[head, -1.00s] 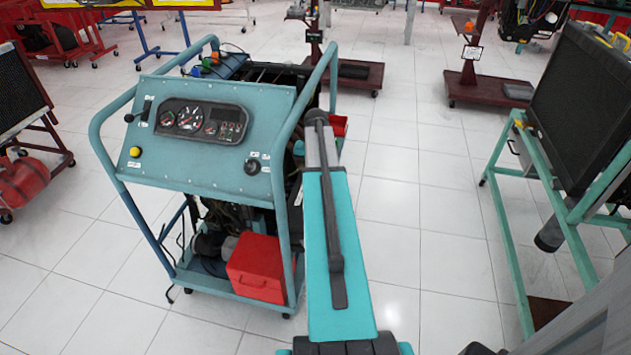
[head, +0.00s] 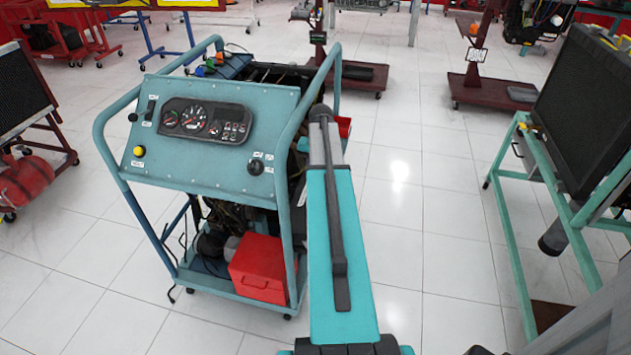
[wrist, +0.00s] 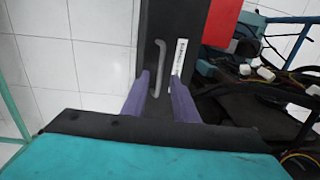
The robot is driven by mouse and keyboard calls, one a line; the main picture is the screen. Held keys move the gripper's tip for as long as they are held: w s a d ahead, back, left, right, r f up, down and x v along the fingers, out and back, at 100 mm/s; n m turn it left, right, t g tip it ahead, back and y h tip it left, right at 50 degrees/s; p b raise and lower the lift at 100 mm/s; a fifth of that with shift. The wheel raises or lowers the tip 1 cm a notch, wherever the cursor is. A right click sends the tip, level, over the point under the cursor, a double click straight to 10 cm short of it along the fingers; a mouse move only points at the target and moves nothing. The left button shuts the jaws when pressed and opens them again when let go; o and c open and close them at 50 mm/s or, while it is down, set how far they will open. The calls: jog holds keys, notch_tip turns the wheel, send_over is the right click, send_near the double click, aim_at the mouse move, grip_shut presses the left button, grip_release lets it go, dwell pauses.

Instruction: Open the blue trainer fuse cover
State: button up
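The blue trainer (head: 215,175) stands left of my arm in the head view, a wheeled frame with a gauge panel. In the wrist view a dark upright panel (wrist: 187,90), apparently the fuse cover, carries a grey bar handle (wrist: 160,70) and a white label. My gripper (wrist: 160,76) has two purple fingers spread apart, one on each side of the handle's lower part. Nothing is clamped between them. I cannot tell whether the fingertips reach past the bar in depth. In the head view my arm hides the gripper and this panel.
A red box (head: 262,268) sits on the trainer's lower shelf. A red part (wrist: 221,22) and loose cables (wrist: 265,85) lie right of the panel in the wrist view. A radiator stand (head: 508,185) is at the right. White floor between it and the trainer is clear.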

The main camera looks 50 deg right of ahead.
jog(key=shift+s+d+r, duration=0.1)
jog(key=shift+r, duration=1.3)
jog(key=shift+s+r, duration=0.1)
jog(key=shift+r, duration=1.25)
